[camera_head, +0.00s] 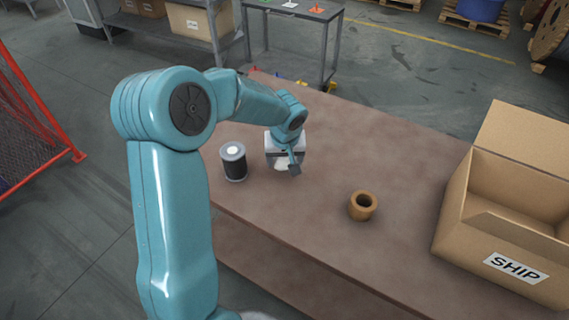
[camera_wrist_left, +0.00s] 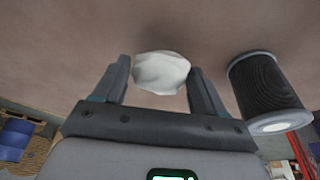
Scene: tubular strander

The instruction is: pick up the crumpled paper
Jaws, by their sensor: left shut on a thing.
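The crumpled paper is a small white lump (camera_wrist_left: 162,72) between the fingers in the left wrist view. In the head view only a bit of the white paper (camera_head: 281,165) shows beside the gripper; the rest is hidden. My left gripper (camera_head: 286,168) is shut on the paper, low over the brown table (camera_head: 325,225). In the left wrist view the gripper (camera_wrist_left: 160,82) has one finger at each side of the paper. I cannot tell whether the paper still touches the table. My right gripper is not in view.
A dark cylinder with a pale top (camera_head: 233,162) stands close left of the gripper; it also shows in the left wrist view (camera_wrist_left: 268,92). An open cardboard box marked SHIP (camera_head: 485,262) stands at the right.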

